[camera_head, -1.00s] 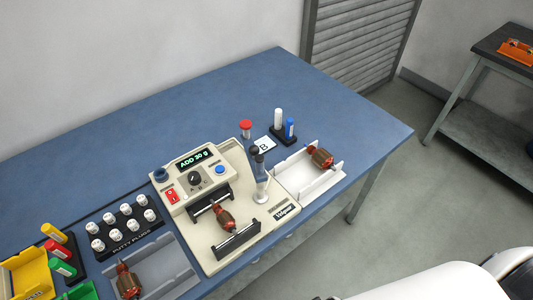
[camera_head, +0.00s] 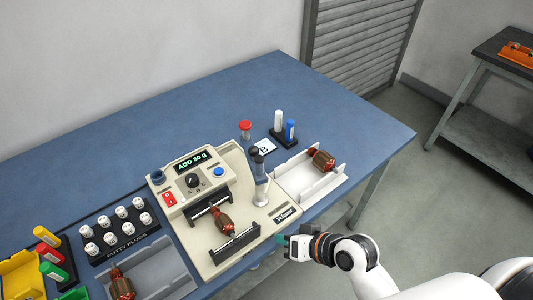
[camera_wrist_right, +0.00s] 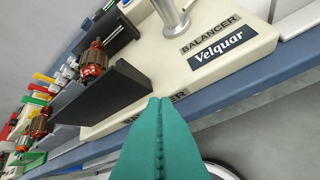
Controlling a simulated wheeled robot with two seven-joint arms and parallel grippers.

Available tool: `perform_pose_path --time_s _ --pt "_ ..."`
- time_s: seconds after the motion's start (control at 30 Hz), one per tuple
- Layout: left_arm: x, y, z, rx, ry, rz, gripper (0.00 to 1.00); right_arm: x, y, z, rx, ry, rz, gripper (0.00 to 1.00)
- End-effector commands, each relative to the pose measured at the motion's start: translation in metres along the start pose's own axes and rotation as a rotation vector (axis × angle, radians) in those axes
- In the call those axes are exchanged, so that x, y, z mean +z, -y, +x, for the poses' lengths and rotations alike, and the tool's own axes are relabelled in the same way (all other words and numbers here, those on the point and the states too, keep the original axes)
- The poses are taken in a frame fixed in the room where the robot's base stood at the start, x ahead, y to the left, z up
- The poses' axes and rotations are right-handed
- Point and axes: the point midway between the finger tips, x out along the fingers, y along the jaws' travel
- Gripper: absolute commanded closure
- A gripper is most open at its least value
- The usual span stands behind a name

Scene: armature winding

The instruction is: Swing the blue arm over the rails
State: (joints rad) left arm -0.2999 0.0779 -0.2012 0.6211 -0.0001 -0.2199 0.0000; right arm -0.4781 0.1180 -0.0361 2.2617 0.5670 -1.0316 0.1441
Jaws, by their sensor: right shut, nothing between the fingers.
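The cream balancer (camera_head: 219,258) stands on the blue bench, its display reading "ADD 30 g". A copper-wound armature (camera_head: 223,221) lies across its two dark rails (camera_head: 236,243). A silver post (camera_head: 261,192) rises at the balancer's right side, with a blue-grey part (camera_head: 261,171) and black knob on top. The blue arm's full shape is hard to make out, and it is not over the rails. My right gripper (camera_head: 281,240) is at the balancer's front right corner, apart from the post. Its teal fingers (camera_wrist_right: 158,101) are shut and empty. My left gripper is out of view.
A white tray (camera_head: 335,184) with another armature is right of the balancer. Blue and white tubes (camera_head: 284,128) and a red-topped item (camera_head: 245,127) stand behind. Putty plugs (camera_head: 118,226) and a grey tray (camera_head: 169,273) are left. The back of the bench is clear.

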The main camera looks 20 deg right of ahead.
Motion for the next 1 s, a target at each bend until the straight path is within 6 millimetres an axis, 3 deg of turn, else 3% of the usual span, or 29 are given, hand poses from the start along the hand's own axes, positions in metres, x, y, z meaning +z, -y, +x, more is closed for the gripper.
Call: perform_pose_path --time_s 0.17,0.3,0.4,0.6,1.0 --pt "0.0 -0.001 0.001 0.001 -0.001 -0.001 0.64 0.061 -0.01 0.006 0.229 0.243 0.301 1.0" --pt "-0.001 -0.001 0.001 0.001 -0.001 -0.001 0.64 0.114 0.006 -0.002 0.387 0.451 0.603 1.0" --pt "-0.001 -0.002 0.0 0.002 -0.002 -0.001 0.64 0.137 0.024 -0.009 0.452 0.557 0.765 1.0" --pt "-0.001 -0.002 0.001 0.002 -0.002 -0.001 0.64 0.154 0.042 -0.016 0.501 0.644 0.899 1.0" --pt "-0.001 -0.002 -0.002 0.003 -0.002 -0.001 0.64 0.158 0.041 -0.013 0.501 0.645 0.9 1.0"
